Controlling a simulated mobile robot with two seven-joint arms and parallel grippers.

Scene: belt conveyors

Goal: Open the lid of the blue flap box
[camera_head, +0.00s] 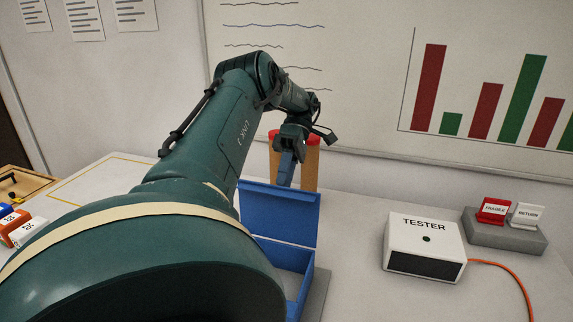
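The blue flap box (304,285) stands on the table in the lower middle of the head view. Its lid (282,212) stands raised, roughly upright, at the back of the box. Part of the box interior shows below it, and my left arm covers the box's left and front parts. My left gripper (286,172) points down just behind the lid's upper edge. I cannot tell whether it touches the lid, or whether its fingers are apart or together. My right gripper is not in view.
Tan cylinders with red tops (310,165) stand close behind the gripper. A white tester box (425,240) with an orange cable is to the right. A grey block (500,236) holds red and white labelled pieces. Small labelled items (28,232) lie at far left. Table is clear between box and tester.

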